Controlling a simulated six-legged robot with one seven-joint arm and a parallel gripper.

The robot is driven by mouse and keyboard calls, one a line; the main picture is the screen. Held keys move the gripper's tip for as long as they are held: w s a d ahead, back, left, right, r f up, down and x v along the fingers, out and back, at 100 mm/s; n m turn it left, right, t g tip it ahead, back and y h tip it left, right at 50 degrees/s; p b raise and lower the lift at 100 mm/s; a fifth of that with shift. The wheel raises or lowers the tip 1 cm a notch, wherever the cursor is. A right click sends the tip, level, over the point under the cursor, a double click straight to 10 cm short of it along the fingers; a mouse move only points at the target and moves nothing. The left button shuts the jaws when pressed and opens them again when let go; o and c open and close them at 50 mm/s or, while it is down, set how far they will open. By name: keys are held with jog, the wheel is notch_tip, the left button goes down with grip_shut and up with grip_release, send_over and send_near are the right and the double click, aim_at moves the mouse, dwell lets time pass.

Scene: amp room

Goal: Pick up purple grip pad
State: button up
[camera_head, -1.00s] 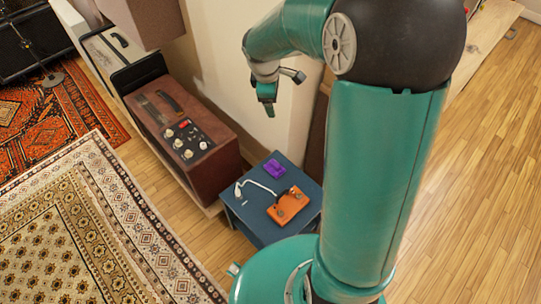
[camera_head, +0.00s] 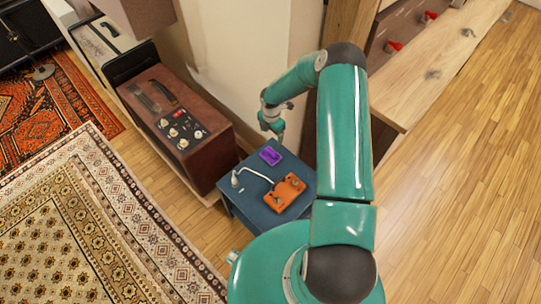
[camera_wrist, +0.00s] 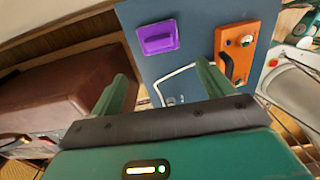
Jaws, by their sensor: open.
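The purple grip pad (camera_head: 270,156) lies flat on the blue table (camera_head: 252,209), near its back edge. It also shows in the wrist view (camera_wrist: 158,38), ahead of my fingers and between their lines. My gripper (camera_head: 277,138) is above the back of the table, a little behind and above the pad in the head view. In the wrist view my gripper (camera_wrist: 165,80) has its two green fingers wide apart with nothing between them. The pad is apart from both fingers.
An orange pedal (camera_head: 285,193) with a white cable (camera_head: 256,174) lies beside the pad on the same table. A brown amplifier (camera_head: 185,125) stands close on the left. A wall rises behind the table, and a wooden shelf (camera_head: 430,75) stands at the right.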

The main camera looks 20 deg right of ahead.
send_over(271, 151)
notch_tip(271, 151, down, 8)
jog(key=shift+s+f, duration=0.1)
jog(key=shift+w+f, duration=0.2)
jog(key=shift+f, duration=2.75)
jog(key=c, duration=1.2)
jog(key=shift+o, duration=0.2)
jog(key=shift+r, duration=0.15)
